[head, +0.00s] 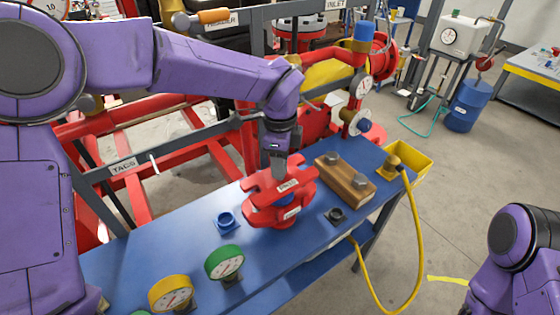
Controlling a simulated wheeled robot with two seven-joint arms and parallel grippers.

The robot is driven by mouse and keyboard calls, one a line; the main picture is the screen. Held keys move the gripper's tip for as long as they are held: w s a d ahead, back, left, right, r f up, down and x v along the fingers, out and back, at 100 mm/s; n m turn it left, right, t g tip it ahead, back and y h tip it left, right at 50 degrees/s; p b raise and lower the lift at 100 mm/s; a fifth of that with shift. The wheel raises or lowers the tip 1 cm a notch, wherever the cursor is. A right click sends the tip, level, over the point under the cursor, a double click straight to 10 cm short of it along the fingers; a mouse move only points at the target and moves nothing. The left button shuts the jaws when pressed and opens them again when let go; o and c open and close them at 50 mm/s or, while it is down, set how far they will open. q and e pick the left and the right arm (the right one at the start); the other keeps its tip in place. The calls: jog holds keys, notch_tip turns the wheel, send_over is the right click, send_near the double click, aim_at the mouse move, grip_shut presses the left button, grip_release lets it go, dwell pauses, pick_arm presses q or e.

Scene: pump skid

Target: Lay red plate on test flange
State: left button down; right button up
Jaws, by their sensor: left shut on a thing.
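My left gripper (280,168) points down over the blue bench and is shut on the red plate (262,186). The plate is a lobed red piece with a small white label, roughly level. Directly under it is another red lobed body with a label, which looks like the test flange (270,217). A bit of blue shows between the two. The plate hides most of the flange top, and I cannot tell whether they touch. Only a purple part of my right arm shows at the lower right; its gripper is out of view.
On the blue bench (190,252) stand a wooden block with bolts (344,180), a small blue fitting (225,221), a dark ring (336,215), a green gauge (225,262) and a yellow gauge (171,294). A yellow bin (412,162) and yellow hose (417,235) are at the right end. Red pipework rises behind.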

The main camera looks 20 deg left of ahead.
dwell(0.4)
pick_arm(q)
jog(key=shift+b, duration=0.3)
dwell(0.5)
jog(key=shift+f+b, duration=2.15)
jog(key=shift+b, duration=0.3)
jog(key=c, duration=0.7)
grip_release()
jog(key=shift+o, duration=0.2)
jog(key=shift+r, duration=0.1)
